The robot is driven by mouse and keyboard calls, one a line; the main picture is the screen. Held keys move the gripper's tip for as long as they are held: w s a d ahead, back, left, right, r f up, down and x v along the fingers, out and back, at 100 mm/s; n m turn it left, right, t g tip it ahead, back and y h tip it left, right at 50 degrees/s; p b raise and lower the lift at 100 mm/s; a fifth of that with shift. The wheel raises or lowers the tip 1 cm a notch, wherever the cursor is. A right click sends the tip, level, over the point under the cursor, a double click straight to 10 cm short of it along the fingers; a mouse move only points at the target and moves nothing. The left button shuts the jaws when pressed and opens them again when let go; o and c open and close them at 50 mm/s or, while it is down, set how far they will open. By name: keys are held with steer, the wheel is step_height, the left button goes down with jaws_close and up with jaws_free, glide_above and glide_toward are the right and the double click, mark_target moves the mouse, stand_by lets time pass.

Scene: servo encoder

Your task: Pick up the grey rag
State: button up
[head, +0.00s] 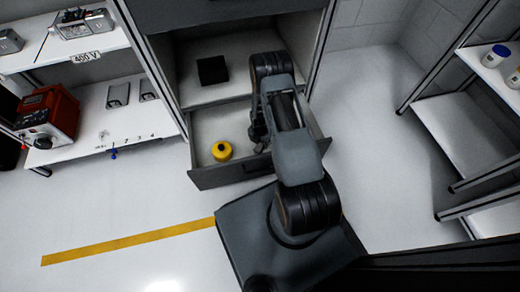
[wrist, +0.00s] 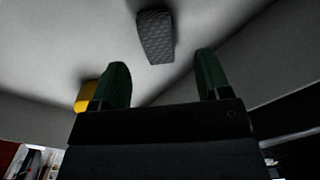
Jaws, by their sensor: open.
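The grey rag (wrist: 155,36) shows in the wrist view as a small dark-grey textured block on the pale drawer floor. It lies beyond my fingertips, a little left of the middle between them. My gripper (wrist: 163,78) is open with its two green fingers apart and nothing between them. In the head view my gripper (head: 258,136) is down in the open drawer (head: 232,175), partly covered by my arm. I cannot make out the rag in the head view.
A yellow round object (head: 222,151) sits in the drawer left of my gripper; it also shows in the wrist view (wrist: 86,96). A black block (head: 212,70) lies on the shelf above the drawer. Drawer walls surround my gripper. Shelves stand left and right.

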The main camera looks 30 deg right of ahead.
mark_target(260, 147)
steer(key=shift+w+a+f+b, duration=0.1)
steer(key=shift+f+b, duration=1.55)
steer(key=shift+f, duration=1.2)
steer(key=c, duration=1.1)
steer(key=shift+r+p, duration=2.4)
steer(key=shift+r, duration=2.7)
